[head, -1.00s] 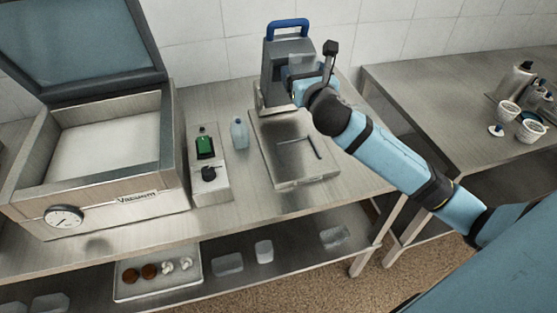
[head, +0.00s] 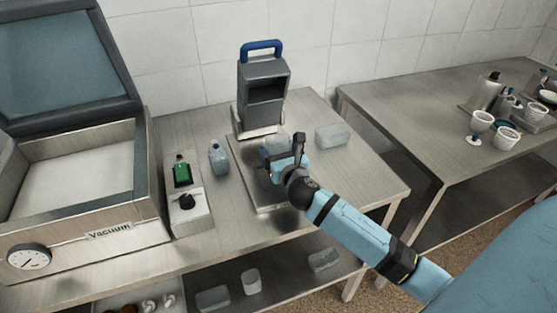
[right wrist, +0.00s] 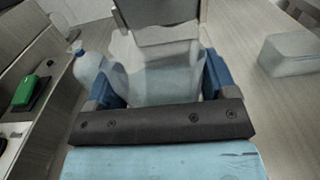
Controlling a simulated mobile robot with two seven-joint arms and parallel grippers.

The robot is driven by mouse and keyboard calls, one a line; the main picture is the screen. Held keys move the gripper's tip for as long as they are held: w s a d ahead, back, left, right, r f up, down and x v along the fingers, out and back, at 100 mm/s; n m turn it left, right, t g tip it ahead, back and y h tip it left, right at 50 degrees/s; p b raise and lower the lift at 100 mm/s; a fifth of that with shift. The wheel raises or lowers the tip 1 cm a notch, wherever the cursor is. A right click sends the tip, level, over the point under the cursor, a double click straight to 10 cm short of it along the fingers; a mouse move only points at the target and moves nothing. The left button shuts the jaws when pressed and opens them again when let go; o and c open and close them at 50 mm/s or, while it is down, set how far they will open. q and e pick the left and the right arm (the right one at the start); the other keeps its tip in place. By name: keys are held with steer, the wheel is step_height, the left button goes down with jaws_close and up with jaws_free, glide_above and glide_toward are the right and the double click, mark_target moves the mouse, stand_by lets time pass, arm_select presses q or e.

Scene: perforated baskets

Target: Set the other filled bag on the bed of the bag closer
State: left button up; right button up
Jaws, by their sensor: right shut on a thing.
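The bag closer (head: 264,82) is a grey upright machine with a blue handle and a dark opening. Its bed is the flat metal plate (head: 243,173) in front of it, partly covered by my arm. My right gripper (head: 278,158) is over the far part of the bed, in front of the machine. In the right wrist view it is shut on a translucent filled bag (right wrist: 160,70), between its blue fingers. The bag shows faintly in the head view (head: 276,142); I cannot tell whether it touches the bed. My left gripper is not in view.
A pale translucent block-shaped thing (head: 332,136) lies right of the bed. A clear bottle (head: 218,158) and a control box with a green top (head: 182,173) stand left. The open vacuum machine (head: 75,170) is farther left. Cups (head: 481,121) stand on the right table.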

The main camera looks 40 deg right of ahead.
step_height(320, 180, down, 3)
steer(key=shift+r+b, duration=0.15)
steer(key=shift+b, duration=0.15)
steer(key=o, duration=0.9)
steer(key=shift+f, duration=0.2)
steer(key=shift+r, duration=0.15)
steer(key=v, duration=1.1)
steer(key=shift+s, duration=0.1)
steer(key=shift+s+a, duration=0.1)
steer(key=shift+s, duration=0.3)
